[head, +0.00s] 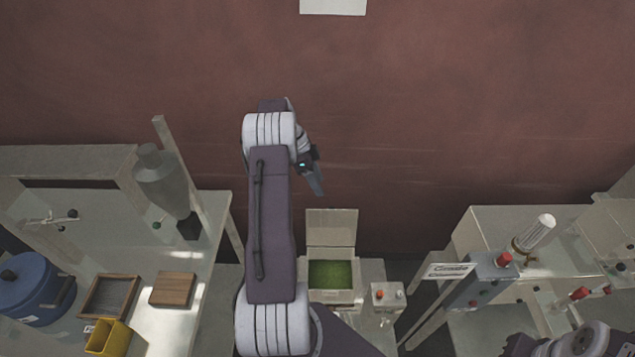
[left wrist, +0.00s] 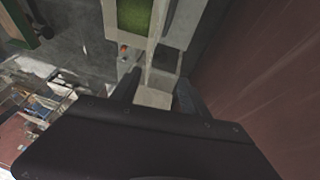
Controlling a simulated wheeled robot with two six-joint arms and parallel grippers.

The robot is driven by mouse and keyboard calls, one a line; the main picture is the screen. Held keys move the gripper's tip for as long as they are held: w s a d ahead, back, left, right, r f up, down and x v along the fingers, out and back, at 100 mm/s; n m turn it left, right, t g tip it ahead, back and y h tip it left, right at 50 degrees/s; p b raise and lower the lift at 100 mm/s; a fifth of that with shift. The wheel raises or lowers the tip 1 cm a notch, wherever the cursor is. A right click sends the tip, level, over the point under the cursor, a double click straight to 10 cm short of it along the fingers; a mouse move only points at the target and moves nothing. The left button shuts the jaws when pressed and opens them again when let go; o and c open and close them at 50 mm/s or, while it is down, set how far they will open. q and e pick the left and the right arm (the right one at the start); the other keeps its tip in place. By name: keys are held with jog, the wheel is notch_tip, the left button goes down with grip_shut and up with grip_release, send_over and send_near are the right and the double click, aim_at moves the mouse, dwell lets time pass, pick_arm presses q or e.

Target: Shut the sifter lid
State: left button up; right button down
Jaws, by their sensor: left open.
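The sifter (head: 308,285) is a pale box with green powder (head: 331,274) inside, low at the centre of the head view. Its lid (head: 331,228) stands open, raised at the back edge near the wall. My left gripper (head: 316,184) is above and behind the lid in the head view, clear of it. In the left wrist view its two dark fingers (left wrist: 155,88) are apart with nothing held between them. The green powder (left wrist: 135,14) shows at the top of that view. Part of my right arm shows at the bottom right of the head view; its jaws are not clear.
A control box (head: 387,297) with buttons stands right of the sifter. A bench on the left holds a blue pot (head: 32,287), a wooden block (head: 173,290) and a yellow bin (head: 109,339). A machine (head: 482,280) stands at right. The red wall (head: 430,110) is close behind.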

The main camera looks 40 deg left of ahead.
pick_arm(q)
jog(key=b+v, duration=0.2)
jog(key=v, duration=0.7)
jog(key=shift+c, duration=0.3)
